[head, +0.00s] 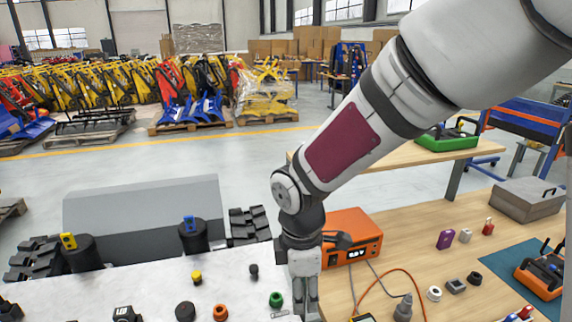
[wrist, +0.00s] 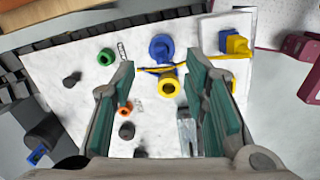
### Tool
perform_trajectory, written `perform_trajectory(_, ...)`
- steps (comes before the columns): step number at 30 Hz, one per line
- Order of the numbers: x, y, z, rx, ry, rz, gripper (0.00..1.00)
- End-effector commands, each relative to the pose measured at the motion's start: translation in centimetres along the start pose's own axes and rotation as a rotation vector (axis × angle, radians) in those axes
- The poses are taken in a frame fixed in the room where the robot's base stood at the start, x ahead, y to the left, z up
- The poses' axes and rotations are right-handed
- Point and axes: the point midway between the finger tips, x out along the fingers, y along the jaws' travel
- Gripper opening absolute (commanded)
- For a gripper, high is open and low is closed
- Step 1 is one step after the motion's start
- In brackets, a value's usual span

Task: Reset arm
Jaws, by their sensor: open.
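My arm reaches down from the upper right in the head view, and my gripper (head: 304,300) hangs over the right edge of the white table (head: 230,284), its tips near the bottom of the picture. In the wrist view my gripper (wrist: 168,105) has its two green-padded fingers wide apart, with nothing held between them. Beyond and below the fingers lie a yellow ring (wrist: 168,87) and a blue round part (wrist: 161,48). A dark and yellow strip crosses near them. I cannot tell the fingers' height above the table.
A green ring (head: 276,299), an orange ring (head: 220,312) and dark parts lie on the white table. An orange box with a display (head: 352,236) stands close beside my gripper on the wooden bench, with cables in front. A green toolbox (head: 446,136) stands farther back.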

Motion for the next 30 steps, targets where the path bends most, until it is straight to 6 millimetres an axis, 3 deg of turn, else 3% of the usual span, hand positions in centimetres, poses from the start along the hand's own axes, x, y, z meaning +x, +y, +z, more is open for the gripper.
perform_trajectory(6,-6.3,-2.2,6.2,0.41,-0.043,0.109,0.41)
perform_trajectory(15,-12.7,-7.9,12.3,0.997,0.033,0.235,0.41)
perform_trajectory(24,-15.9,-14.2,15.2,1.493,0.228,0.286,0.41)
perform_trajectory(30,-16.3,-16.1,15.5,1.632,0.305,0.28,0.41)
